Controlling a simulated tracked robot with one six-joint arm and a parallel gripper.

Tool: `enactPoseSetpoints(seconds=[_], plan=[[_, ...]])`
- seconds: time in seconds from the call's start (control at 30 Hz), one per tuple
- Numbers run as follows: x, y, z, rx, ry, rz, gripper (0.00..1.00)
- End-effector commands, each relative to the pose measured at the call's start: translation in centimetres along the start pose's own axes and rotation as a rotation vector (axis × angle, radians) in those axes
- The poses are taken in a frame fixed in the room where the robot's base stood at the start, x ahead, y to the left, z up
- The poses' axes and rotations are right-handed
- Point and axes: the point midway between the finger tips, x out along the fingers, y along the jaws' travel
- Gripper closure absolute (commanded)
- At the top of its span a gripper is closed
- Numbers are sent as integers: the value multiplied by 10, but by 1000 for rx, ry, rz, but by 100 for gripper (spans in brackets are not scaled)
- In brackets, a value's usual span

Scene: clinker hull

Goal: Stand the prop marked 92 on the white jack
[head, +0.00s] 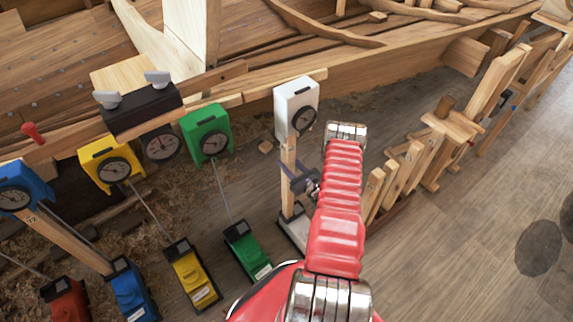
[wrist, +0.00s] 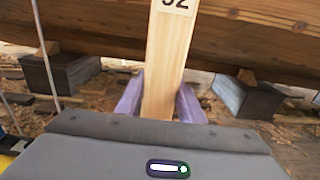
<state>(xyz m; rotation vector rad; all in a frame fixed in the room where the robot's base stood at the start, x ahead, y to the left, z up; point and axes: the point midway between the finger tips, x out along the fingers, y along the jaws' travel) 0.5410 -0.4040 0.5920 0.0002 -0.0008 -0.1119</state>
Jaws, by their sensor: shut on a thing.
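The prop (head: 288,158) is a pale wooden post, upright below the white dial box (head: 297,107). In the wrist view the prop (wrist: 168,65) carries a label at the top edge, cut off, whose last digit is 2. My gripper (head: 297,180) is shut on the prop, with a purple finger on each side of it. The white jack (head: 292,229) is on the ground under the prop, partly hidden by my arm. The prop's foot is at or just above the jack; I cannot tell whether they touch.
Blue (head: 131,290), yellow (head: 190,274) and green (head: 247,250) jacks stand to the left, with a red one (head: 66,301). A prop marked 72 (head: 70,240) leans above the blue jack. Several wooden posts (head: 390,182) stand close right.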

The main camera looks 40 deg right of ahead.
Motion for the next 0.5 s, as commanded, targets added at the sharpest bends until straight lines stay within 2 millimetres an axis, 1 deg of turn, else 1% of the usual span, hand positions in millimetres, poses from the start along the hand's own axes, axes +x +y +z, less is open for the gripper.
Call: enactPoseSetpoints(seconds=[0.13,0.17,0.43,0.5], plan=[[2,0,1,-2,0,2,100],[2,0,1,-2,0,2,63],[1,0,0,-1,0,1,44],[1,0,0,-1,0,1,43]])
